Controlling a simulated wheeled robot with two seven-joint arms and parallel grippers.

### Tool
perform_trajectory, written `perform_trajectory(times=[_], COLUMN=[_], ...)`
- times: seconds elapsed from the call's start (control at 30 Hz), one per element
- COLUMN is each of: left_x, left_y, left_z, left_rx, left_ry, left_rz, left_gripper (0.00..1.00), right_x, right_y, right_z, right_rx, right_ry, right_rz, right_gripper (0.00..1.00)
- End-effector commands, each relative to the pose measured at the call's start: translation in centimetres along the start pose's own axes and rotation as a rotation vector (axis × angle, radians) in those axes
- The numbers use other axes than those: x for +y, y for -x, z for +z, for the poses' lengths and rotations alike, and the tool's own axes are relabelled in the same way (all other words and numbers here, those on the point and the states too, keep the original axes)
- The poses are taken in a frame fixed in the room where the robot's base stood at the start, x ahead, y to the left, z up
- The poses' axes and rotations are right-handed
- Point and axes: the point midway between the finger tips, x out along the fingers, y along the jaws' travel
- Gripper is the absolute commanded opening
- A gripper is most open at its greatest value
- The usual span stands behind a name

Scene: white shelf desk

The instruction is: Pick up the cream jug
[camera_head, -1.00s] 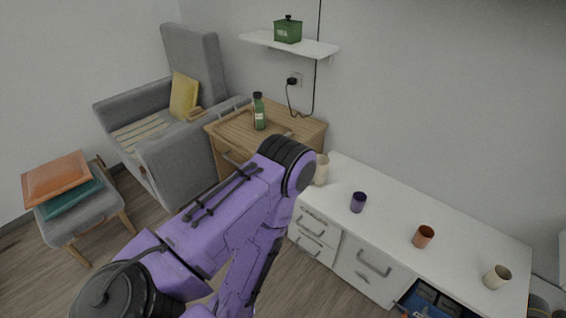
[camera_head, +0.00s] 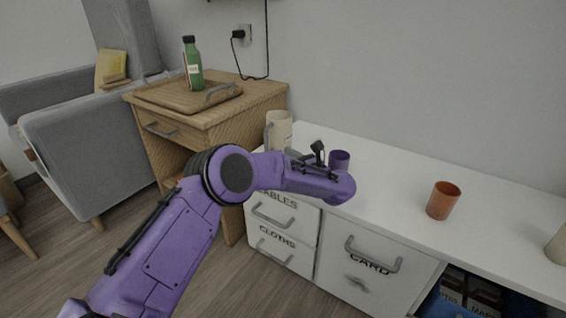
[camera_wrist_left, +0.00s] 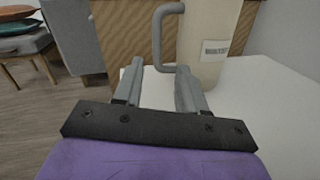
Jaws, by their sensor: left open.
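The cream jug (camera_head: 281,126) stands upright at the left end of the white desk top, its handle on its left side. In the left wrist view the jug (camera_wrist_left: 212,45) is close ahead, with a grey handle (camera_wrist_left: 158,32) and a small printed label. My left gripper (camera_wrist_left: 160,72) is open and empty, its fingers pointing at the jug's handle side. In the head view my purple forearm and wrist reach over the desk just in front of the jug, and the fingers are mostly hidden. My right gripper is in neither view.
A wooden cabinet (camera_head: 215,125) with a tray and green bottle (camera_head: 193,65) stands behind left. The desk between the cups is clear.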

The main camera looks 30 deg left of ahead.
Motion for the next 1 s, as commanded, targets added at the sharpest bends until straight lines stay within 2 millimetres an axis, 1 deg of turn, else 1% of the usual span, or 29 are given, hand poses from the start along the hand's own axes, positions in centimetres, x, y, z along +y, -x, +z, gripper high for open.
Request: perform_trajectory(times=[0.03,0.13,0.27,0.33,0.4,0.5,0.6,0.7,0.87,0.97,1.0], left_x=[-0.1,0.3,0.6,0.7,0.8,0.9,1.0,1.0,1.0,1.0,1.0], left_y=[-0.4,-1.0,-2.5,-3.6,-4.8,-6.6,-7.9,-8.4,-8.4,-8.4,-8.4], left_z=[-1.1,-0.6,-0.4,-0.5,-0.6,-0.7,-0.7,-0.4,-0.3,-0.4,-0.4], left_rx=[0.017,0.036,0.042,0.042,0.042,0.041,0.041,0.039,0.039,0.039,0.039], left_ry=[0.080,0.177,0.202,0.200,0.199,0.198,0.196,0.195,0.194,0.193,0.193], left_rz=[0.038,0.082,0.095,0.096,0.096,0.094,0.091,0.089,0.088,0.088,0.088], left_gripper=[0.41,0.41,0.41,0.41,0.41,0.41,0.41,0.41,0.41,0.11,0.00], right_x=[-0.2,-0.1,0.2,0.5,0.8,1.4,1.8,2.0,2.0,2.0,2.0], right_y=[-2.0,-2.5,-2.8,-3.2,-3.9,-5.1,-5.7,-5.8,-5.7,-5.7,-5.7], right_z=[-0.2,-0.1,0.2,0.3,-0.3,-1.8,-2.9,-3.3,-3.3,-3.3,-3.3], right_rx=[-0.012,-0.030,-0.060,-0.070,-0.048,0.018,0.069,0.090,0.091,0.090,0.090], right_ry=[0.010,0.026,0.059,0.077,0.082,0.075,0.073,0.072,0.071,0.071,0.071], right_rz=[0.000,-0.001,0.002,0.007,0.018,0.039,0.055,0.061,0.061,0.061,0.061], right_gripper=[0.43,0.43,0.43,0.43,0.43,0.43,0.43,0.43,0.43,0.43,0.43])
